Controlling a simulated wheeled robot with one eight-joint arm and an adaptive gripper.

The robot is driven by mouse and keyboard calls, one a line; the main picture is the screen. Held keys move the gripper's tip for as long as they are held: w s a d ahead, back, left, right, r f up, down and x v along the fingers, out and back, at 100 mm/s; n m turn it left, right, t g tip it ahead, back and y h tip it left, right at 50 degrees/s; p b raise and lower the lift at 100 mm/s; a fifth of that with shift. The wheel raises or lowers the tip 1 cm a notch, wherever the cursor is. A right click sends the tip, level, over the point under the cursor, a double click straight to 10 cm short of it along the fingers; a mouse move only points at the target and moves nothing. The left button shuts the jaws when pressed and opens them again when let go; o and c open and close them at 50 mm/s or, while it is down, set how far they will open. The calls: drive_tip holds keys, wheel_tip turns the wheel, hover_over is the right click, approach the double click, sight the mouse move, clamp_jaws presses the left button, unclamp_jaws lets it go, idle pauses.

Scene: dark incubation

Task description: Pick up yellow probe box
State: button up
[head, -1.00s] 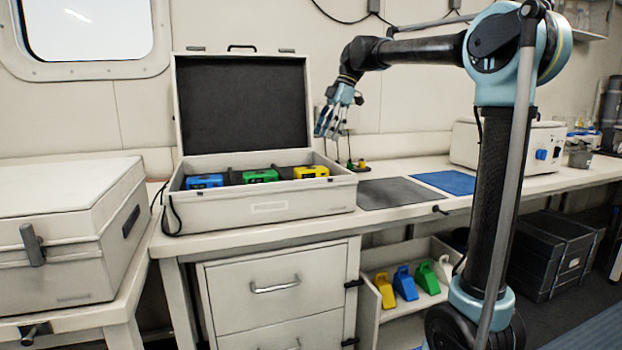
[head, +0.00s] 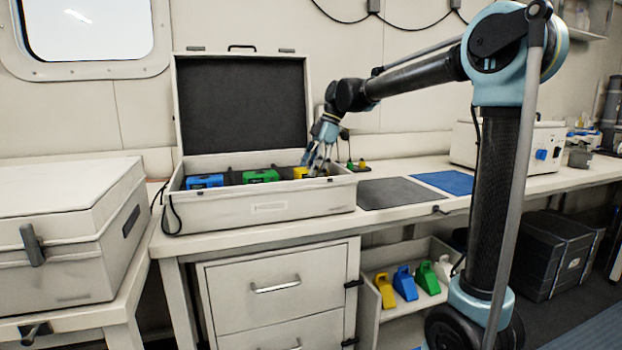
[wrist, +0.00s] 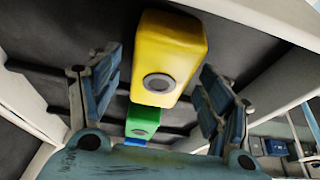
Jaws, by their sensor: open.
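The yellow probe box (head: 301,173) sits at the right end of the row inside the open white case (head: 262,208). In the head view my gripper (head: 316,170) is low over that end of the case and hides part of the yellow box. In the wrist view the yellow probe box (wrist: 168,55) shows a round dark port and lies between the two spread fingers of my gripper (wrist: 160,90). The fingers are open and apart from the box. A green box (head: 261,176) and a blue box (head: 205,181) stand to its left in the case.
The case's dark-lined lid (head: 242,105) stands open behind the boxes. A grey mat (head: 398,193) and a blue mat (head: 447,182) lie right of the case. A closed white case (head: 70,235) stands at left. A shelf below holds several coloured items.

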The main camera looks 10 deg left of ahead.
drive_tip(key=shift+s+a+f, duration=0.1)
drive_tip(key=shift+a+f, duration=0.1)
drive_tip(key=shift+f, duration=0.3)
drive_tip(key=shift+f, duration=0.25)
idle(0.3)
drive_tip(key=c, duration=1.5)
